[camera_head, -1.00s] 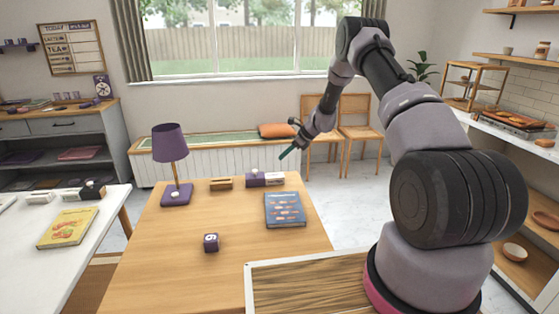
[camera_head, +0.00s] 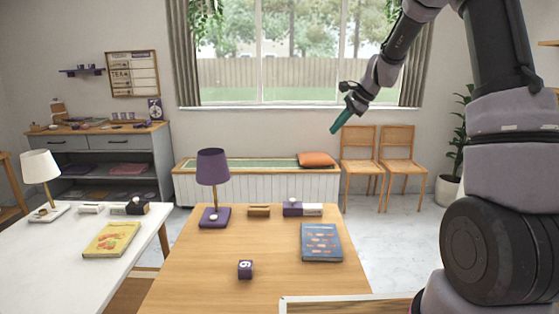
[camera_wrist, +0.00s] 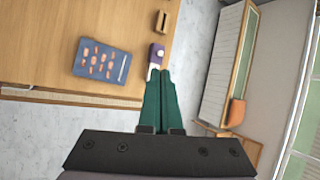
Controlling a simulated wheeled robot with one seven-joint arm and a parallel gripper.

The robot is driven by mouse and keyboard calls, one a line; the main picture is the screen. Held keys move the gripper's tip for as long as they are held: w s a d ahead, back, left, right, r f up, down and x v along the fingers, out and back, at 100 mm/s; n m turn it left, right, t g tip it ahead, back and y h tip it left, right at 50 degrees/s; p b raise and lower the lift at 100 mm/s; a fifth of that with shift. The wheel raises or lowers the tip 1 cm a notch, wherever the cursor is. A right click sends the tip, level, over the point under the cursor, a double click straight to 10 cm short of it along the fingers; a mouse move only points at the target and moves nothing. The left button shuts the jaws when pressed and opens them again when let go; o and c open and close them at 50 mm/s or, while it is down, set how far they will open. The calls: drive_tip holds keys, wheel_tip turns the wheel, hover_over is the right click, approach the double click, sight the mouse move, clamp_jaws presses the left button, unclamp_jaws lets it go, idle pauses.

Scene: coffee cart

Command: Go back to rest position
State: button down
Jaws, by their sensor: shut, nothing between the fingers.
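My gripper (camera_head: 337,127) is raised in the air in the head view, in front of the window and above the level of the wooden table (camera_head: 200,285). Its teal fingers are together and hold nothing. In the wrist view the gripper (camera_wrist: 160,74) points down, with the closed fingers over the table's edge area. A purple and white block (camera_wrist: 155,56) shows just beyond the fingertips in that view; the fingers look well above it. The arm rises at the right of the head view.
A white table (camera_head: 50,275) stands left. Two chairs (camera_head: 359,160) and a bench (camera_head: 255,186) stand behind. Air around the gripper is clear.

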drive_tip(key=s+d+r+n+t+h, duration=0.1)
drive_tip(key=s+r+n, duration=0.2)
drive_tip(key=s+r, duration=0.45)
drive_tip(key=s+d+r+n+h, duration=0.1)
drive_tip(key=s+r+n, duration=0.3)
drive_tip(key=s, duration=0.6)
drive_tip(key=s+d+n+t+h, duration=0.1)
drive_tip(key=s+n, duration=0.1)
drive_tip(key=s, duration=0.7)
drive_tip(key=s+d+r+n+t, duration=0.1)
drive_tip(key=s+d+n, duration=0.1)
drive_tip(key=s, duration=0.7)
drive_tip(key=shift+d+r+h, duration=0.25)
drive_tip(key=shift+r+h, duration=0.05)
drive_tip(key=shift+h, duration=0.1)
